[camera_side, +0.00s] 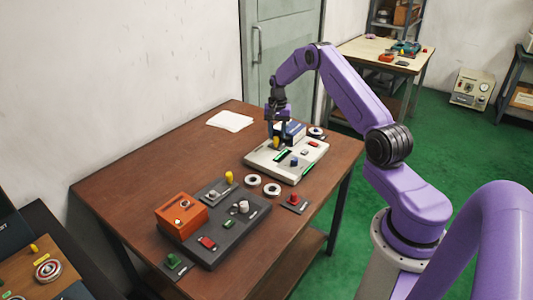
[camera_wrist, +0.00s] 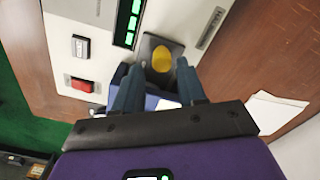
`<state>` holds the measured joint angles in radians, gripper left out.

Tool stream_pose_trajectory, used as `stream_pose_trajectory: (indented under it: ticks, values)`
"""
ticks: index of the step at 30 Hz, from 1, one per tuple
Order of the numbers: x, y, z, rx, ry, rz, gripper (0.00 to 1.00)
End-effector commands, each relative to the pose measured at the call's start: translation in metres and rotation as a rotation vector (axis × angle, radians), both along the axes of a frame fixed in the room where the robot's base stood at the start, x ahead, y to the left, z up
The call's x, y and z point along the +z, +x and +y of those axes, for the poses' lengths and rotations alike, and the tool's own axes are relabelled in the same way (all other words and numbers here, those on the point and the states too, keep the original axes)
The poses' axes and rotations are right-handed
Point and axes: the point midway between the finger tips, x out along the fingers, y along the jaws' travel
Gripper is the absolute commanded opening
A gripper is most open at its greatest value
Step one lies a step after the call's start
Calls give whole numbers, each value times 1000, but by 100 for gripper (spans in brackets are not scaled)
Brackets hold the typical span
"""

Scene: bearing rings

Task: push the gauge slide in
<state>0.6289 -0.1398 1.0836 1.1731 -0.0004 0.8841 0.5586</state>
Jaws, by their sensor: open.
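The gauge (camera_side: 262,158) is a pale flat box with green displays on the far right half of the brown table. A yellow knob (camera_side: 276,143), which appears to be the gauge slide's, stands at its left back edge. In the wrist view the yellow knob (camera_wrist: 161,59) sits on a dark plate beside the green display (camera_wrist: 128,22). My gripper (camera_side: 276,138) is low over this edge. In the wrist view my gripper (camera_wrist: 158,86) is open, its two fingers just short of the knob and to either side of it. I cannot tell whether they touch it.
A blue box (camera_side: 292,129) stands close behind my gripper. White rings (camera_side: 272,190) and a red-button block (camera_side: 293,201) lie in front of the gauge. A dark panel (camera_side: 240,222) with an orange box (camera_side: 180,214) is nearer. White paper (camera_side: 230,121) lies at the back; the table's left is clear.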

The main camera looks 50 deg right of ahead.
Motion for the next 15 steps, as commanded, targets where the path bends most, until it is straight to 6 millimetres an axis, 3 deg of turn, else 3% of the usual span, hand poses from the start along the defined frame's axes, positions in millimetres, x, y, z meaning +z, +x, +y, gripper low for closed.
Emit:
stream_pose_trajectory:
  ticks: [15]
  values:
    - [34, 0, 1, 0, 0, 0, 40]
